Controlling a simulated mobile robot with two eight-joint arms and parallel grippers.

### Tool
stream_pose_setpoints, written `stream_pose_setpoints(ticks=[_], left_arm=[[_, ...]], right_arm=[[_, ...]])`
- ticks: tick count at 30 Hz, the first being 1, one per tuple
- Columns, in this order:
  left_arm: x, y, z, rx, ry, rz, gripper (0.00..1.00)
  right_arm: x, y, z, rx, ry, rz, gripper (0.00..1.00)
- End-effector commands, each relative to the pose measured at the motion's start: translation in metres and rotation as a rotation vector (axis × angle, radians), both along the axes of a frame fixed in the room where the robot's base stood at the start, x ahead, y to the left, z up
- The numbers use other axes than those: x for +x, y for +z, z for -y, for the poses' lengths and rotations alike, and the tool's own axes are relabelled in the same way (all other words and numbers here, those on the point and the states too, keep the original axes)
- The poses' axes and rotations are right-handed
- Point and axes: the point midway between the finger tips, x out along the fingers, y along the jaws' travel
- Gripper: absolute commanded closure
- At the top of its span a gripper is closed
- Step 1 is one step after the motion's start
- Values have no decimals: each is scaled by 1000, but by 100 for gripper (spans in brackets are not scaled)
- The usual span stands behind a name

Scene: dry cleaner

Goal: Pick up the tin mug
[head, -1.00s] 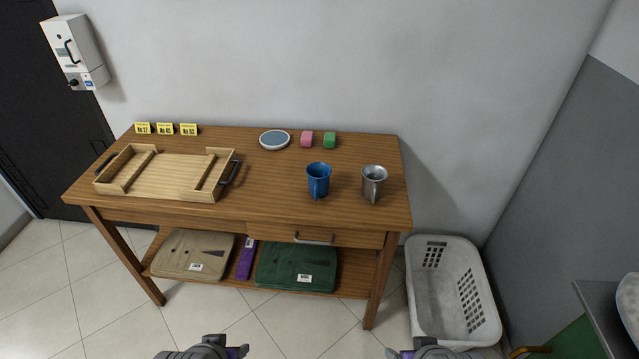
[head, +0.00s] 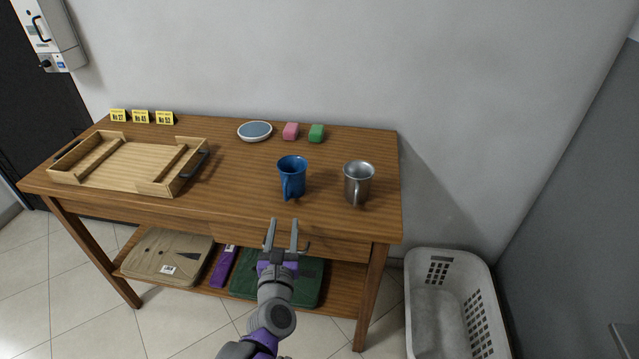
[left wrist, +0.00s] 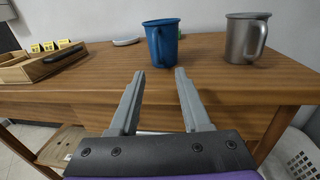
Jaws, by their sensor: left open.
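The tin mug (head: 358,182) is silver-grey metal and stands upright near the right end of the wooden table (head: 230,180). Its handle faces the front. In the left wrist view the tin mug (left wrist: 243,38) is at the upper right, beyond and to the right of the fingers. A blue mug (head: 291,177) stands upright to its left; it also shows in the left wrist view (left wrist: 162,43), nearly straight ahead between the fingers. My left gripper (head: 284,228) is open and empty, at the table's front edge, apart from both mugs. My right gripper is out of view.
A wooden tray (head: 125,165) lies at the table's left. A white laundry basket (head: 425,300) stands right of the table. Folded cloths lie on the lower shelf.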

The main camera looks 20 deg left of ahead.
Motion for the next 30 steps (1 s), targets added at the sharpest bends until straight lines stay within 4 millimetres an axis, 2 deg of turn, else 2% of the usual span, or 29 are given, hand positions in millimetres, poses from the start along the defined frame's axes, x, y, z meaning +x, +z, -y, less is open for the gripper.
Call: stream_pose_setpoints(ticks=[9, 17, 26, 30], left_arm=[[41, 0, -19, -19, 10, 11, 53], [56, 0, -26, -18, 9, 11, 53], [95, 0, -43, -17, 8, 9, 53], [98, 1, -44, -17, 7, 10, 53]], right_arm=[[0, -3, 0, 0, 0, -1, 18], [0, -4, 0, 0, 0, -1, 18], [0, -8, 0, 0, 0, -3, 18], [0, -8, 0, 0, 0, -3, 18]])
